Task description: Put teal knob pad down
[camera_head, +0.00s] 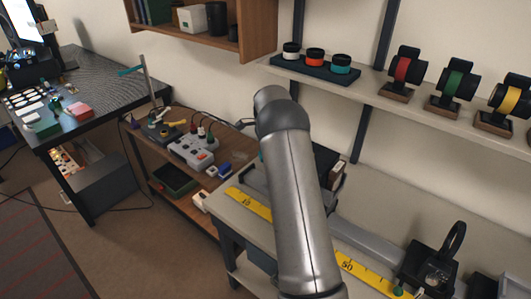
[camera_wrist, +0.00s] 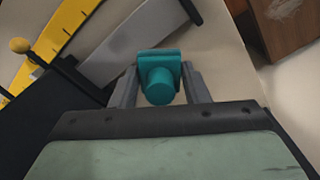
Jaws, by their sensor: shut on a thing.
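The teal knob pad (camera_wrist: 160,57) is in the middle of the wrist view, a squarish plate with a round knob facing the camera. My gripper (camera_wrist: 160,82) is shut on it, one grey finger on each side. Below the pad in the wrist view is a pale worktop and a grey rail (camera_wrist: 125,45); whether the pad touches anything is unclear. In the head view my arm hides most of the gripper and the pad.
A yellow ruler (camera_head: 249,204) lies along the workbench (camera_head: 232,221), with a dark fixture (camera_head: 430,262) at its right end. The shelf holds a tray (camera_head: 312,71) of coloured rings and several banded lenses on stands (camera_head: 396,92). A side table with devices stands left.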

